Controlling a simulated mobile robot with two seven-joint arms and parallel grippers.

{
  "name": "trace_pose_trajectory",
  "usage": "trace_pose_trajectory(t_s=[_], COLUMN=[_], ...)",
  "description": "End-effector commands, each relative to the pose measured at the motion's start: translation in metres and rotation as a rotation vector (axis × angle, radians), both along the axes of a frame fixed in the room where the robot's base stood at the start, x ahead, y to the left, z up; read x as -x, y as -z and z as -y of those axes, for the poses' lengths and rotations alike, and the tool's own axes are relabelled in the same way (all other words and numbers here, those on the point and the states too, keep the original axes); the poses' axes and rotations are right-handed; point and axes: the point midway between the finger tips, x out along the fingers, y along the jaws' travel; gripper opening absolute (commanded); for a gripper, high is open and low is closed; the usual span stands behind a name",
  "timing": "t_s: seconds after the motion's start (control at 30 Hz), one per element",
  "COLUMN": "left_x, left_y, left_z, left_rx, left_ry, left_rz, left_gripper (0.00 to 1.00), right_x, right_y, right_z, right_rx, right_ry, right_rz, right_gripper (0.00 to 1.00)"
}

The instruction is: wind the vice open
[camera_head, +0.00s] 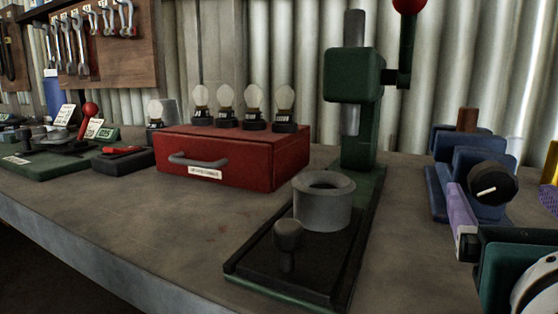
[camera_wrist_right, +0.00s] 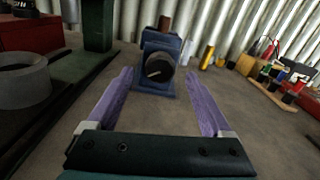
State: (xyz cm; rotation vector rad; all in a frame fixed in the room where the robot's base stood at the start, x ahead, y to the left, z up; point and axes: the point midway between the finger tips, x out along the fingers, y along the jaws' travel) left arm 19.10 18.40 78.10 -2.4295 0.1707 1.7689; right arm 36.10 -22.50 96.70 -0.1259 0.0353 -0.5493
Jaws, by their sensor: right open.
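The blue vice (camera_head: 470,160) stands on the bench at the right in the head view, with a round black knob (camera_head: 492,188) facing the bench front. A white line marks the knob. A brown block (camera_head: 467,119) sticks up from the top of the vice. In the right wrist view the vice (camera_wrist_right: 158,48) is straight ahead, with its knob (camera_wrist_right: 159,67) centred between the fingers. My right gripper (camera_wrist_right: 160,84) is open and empty, its two purple fingers apart on either side of the knob's line. In the head view one purple finger (camera_head: 459,203) shows beside the knob. My left gripper is out of view.
A green press (camera_head: 360,140) with a grey ring (camera_head: 323,205) on its base stands left of the vice. A red drawer box (camera_head: 235,155) with bulbs on top is farther left. Tools and spools (camera_wrist_right: 285,88) lie to the right in the wrist view.

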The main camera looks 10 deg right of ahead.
Motion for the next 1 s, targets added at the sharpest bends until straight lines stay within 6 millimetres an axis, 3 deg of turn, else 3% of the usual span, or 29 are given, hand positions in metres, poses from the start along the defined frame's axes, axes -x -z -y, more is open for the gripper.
trace_pose_trajectory(t_s=[0.2,0.53,1.0], left_x=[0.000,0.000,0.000], left_y=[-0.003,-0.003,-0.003], left_z=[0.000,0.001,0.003], left_rx=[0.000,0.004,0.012], left_ry=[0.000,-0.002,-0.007], left_rz=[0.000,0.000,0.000], left_gripper=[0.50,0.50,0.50], right_x=[-0.021,-0.024,-0.024], right_y=[-0.001,0.000,0.000], right_z=[0.013,0.015,0.015], right_rx=[0.002,0.001,0.001], right_ry=[0.000,0.000,0.000], right_rz=[0.001,-0.001,-0.001], right_gripper=[0.84,0.83,0.30])
